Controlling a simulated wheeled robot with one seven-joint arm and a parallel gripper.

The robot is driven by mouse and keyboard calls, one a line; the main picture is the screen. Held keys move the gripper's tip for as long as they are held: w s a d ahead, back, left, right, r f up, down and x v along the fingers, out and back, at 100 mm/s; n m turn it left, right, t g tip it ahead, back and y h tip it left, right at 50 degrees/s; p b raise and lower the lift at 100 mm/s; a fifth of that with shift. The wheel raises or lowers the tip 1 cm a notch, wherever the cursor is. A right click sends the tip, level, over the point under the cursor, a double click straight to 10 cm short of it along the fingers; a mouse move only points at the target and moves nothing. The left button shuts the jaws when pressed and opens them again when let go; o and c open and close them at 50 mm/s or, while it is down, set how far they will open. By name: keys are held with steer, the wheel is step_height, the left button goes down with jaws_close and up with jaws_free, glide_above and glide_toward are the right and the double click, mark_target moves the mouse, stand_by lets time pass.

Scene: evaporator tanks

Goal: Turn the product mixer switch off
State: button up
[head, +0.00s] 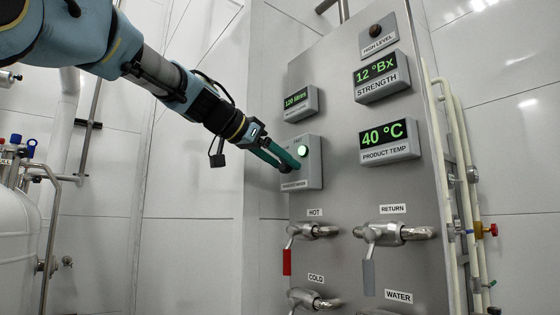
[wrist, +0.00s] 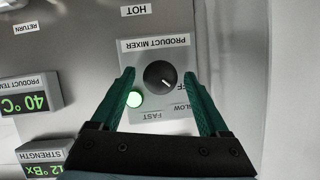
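The product mixer switch is a dark round knob (wrist: 160,75) on a light box, seen upside down in the wrist view. Its white mark points to the lower right there, roughly toward the SLOW and OFF lettering; I cannot tell exactly which. A green lamp (wrist: 134,100) on the box is lit. In the head view the box (head: 314,171) is at the panel's left edge, its knob hidden by my fingers. My gripper (wrist: 158,74) is open, with green fingers on either side of the knob and gaps showing between. It reaches the box from the left in the head view (head: 288,166).
Displays for litres (head: 297,101), strength (head: 382,75) and product temperature (head: 388,139) are on the panel. Hot (head: 287,262) and return (head: 369,277) valve handles are below the box. Pipes (head: 452,170) run along the right. Open space lies left of the panel.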

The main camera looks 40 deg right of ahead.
jaws_close()
stand_by(0.4)
steer(key=n, duration=0.1)
steer(key=n+g, duration=0.1)
steer(key=shift+w+n+g, duration=0.25)
steer(key=shift+n+g, duration=0.05)
steer(key=shift+w+n+g+b, duration=0.1)
steer(key=shift+n+g+b, duration=0.3)
steer(key=shift+n+g, duration=1.1)
steer(key=shift+n, duration=0.3)
steer(key=shift+o, duration=0.5)
jaws_free()
